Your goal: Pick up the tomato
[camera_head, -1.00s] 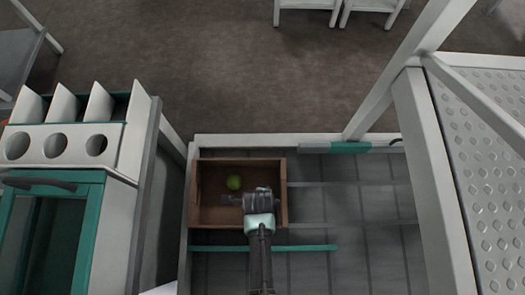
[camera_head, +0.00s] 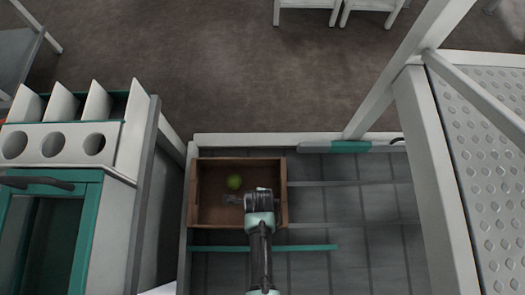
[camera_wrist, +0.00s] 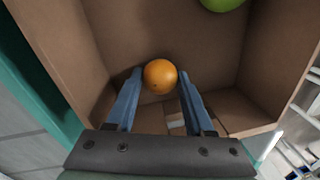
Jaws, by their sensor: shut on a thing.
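An orange tomato (camera_wrist: 160,76) sits between the two blue fingers of my gripper (camera_wrist: 160,82) in the wrist view. My gripper is shut on it, with a finger on each side. The tomato is at the fingertips inside the brown crate (camera_wrist: 65,35); I cannot tell whether it touches the crate floor.
The crate's walls stand close around my gripper. The crate sits at the left end of a grey slatted surface (camera_head: 360,210), which is clear to its right. A white post (camera_head: 432,180) rises on the right. A white and teal cabinet (camera_head: 90,235) stands left.

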